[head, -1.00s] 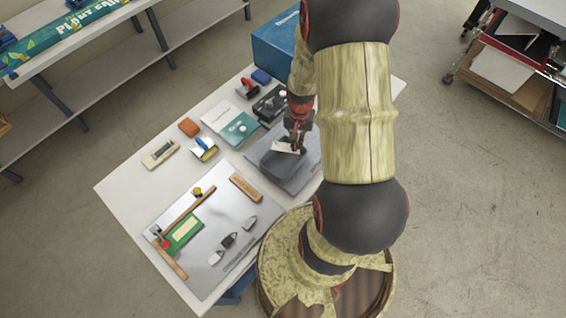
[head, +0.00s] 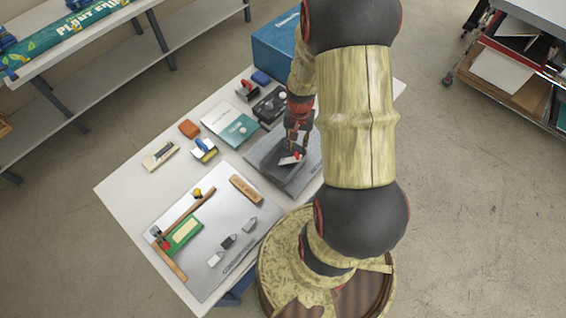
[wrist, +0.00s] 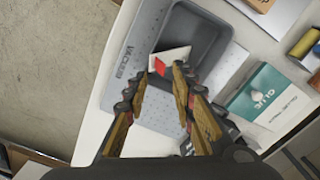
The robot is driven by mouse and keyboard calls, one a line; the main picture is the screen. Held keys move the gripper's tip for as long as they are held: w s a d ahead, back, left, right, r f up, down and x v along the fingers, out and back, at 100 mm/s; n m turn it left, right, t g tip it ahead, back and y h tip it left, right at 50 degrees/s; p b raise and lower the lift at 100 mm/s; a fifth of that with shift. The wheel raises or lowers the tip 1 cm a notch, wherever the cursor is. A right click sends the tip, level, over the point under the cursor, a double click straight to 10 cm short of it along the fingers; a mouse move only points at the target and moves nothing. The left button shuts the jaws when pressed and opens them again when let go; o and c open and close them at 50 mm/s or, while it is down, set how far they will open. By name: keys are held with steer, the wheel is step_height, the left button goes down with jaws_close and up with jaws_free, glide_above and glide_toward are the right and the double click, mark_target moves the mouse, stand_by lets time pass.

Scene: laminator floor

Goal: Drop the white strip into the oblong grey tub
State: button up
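The oblong grey tub (head: 262,172) sits at the near right part of the white table. In the wrist view its lettered rim (wrist: 140,45) runs along the left of a darker recess. The white strip (head: 289,160), with a red patch at one end, shows just below my gripper (head: 296,150). In the wrist view the strip (wrist: 178,56) lies just past the fingertips, over the tub's recess near its lettered side. My gripper (wrist: 165,68) has its fingers apart above the tub. Whether the strip touches the tub's floor or wall is hard to tell.
A teal and white box (head: 232,125), a dark device (head: 270,103) and a large blue box (head: 276,42) stand beyond the tub. A grey board (head: 205,262) with several tools lies at the front left. My arm covers the table's right side.

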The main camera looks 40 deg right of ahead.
step_height(320, 180, up, 11)
steer(key=shift+r, duration=0.15)
stand_by(0.7)
steer(key=s+a+r+n+t+b, duration=0.2)
steer(key=a+n+b, duration=0.3)
steer(key=a+b, duration=0.4)
steer(key=s+a+r+n+t+b, duration=0.2)
steer(key=a+n+b, duration=0.4)
steer(key=a, duration=0.9)
steer(key=s+t+b, duration=0.1)
steer(key=b, duration=0.2)
steer(key=shift+a+t, duration=0.2)
steer(key=shift+t, duration=0.1)
steer(key=shift+a, duration=0.1)
